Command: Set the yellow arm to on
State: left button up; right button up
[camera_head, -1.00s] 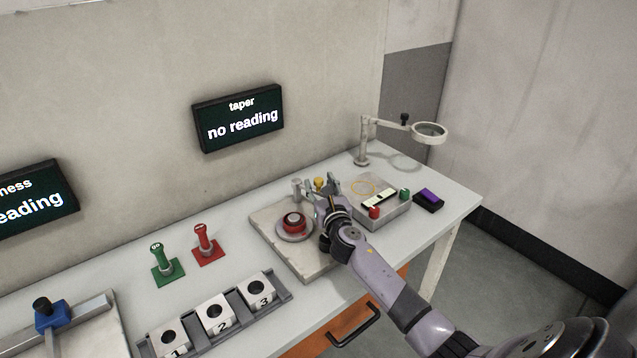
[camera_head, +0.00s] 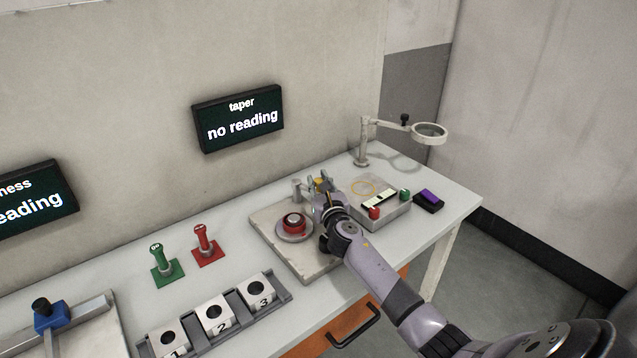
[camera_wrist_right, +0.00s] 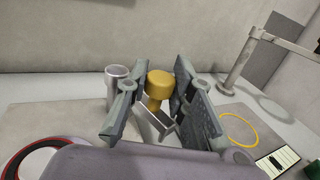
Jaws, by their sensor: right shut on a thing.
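The yellow arm shows as a yellow knob (camera_head: 320,183) at the back right of a pale plate (camera_head: 268,238) on the bench. In the right wrist view the yellow knob (camera_wrist_right: 160,84) stands upright between my finger pads, with a short grey metal bar (camera_wrist_right: 152,122) in front of it. My right gripper (camera_head: 319,186) is shut on the yellow arm; its fingertips (camera_wrist_right: 160,105) lie on either side of it. The fingers hide part of the arm, and I see no on mark. My left gripper is not in view.
A grey metal post (camera_head: 297,189) stands close left of the knob. A red-ringed disc (camera_head: 294,223) sits on the plate. A grey box with red and green knobs (camera_head: 384,212) is to the right, before a magnifier stand (camera_head: 362,150). The taper display (camera_head: 240,120) reads "no reading".

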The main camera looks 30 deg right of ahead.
grip_shut()
